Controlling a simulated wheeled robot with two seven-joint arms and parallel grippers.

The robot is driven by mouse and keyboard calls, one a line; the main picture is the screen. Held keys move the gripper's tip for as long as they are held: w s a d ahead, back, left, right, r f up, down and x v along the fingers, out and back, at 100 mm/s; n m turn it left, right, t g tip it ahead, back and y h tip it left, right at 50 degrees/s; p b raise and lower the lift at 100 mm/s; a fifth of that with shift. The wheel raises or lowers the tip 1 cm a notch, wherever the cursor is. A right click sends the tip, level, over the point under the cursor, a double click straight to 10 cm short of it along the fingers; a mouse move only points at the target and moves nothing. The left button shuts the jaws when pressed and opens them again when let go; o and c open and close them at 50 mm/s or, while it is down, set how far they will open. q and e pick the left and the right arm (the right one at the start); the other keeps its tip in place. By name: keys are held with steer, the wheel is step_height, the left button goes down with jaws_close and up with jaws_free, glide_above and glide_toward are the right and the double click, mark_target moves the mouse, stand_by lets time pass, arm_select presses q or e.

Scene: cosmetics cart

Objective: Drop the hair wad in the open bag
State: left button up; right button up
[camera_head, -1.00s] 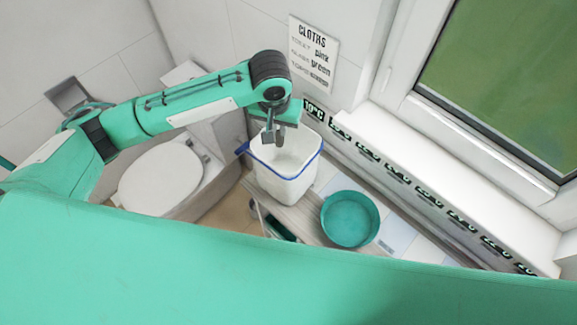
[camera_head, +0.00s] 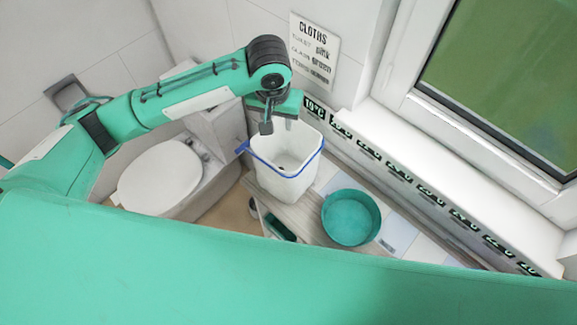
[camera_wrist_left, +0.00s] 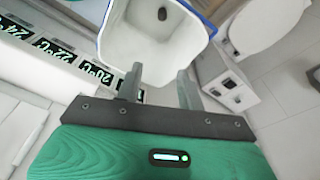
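The open bag (camera_head: 285,185) is a white liner with a blue rim, standing upright on the wooden shelf. A small dark lump, which looks like the hair wad (camera_head: 281,168), lies inside it at the bottom. In the left wrist view the lump (camera_wrist_left: 163,14) also shows inside the white bag (camera_wrist_left: 138,45). My left gripper (camera_head: 278,126) is above the back rim of the bag. Its two fingers (camera_wrist_left: 159,86) are spread apart with nothing between them. My right gripper is not in view.
A round teal bowl (camera_head: 350,218) sits right of the bag. A toilet (camera_head: 160,178) stands to the left, and a window ledge (camera_head: 450,180) with several dark labels runs along the right. A dark green object (camera_head: 280,228) lies at the shelf's front.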

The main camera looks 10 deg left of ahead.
arm_select(q)
step_height(320, 180, up, 11)
steer(key=s+b, duration=0.1)
steer(key=b, duration=0.1)
steer(key=shift+s, duration=0.35)
steer(key=shift+f, duration=0.15)
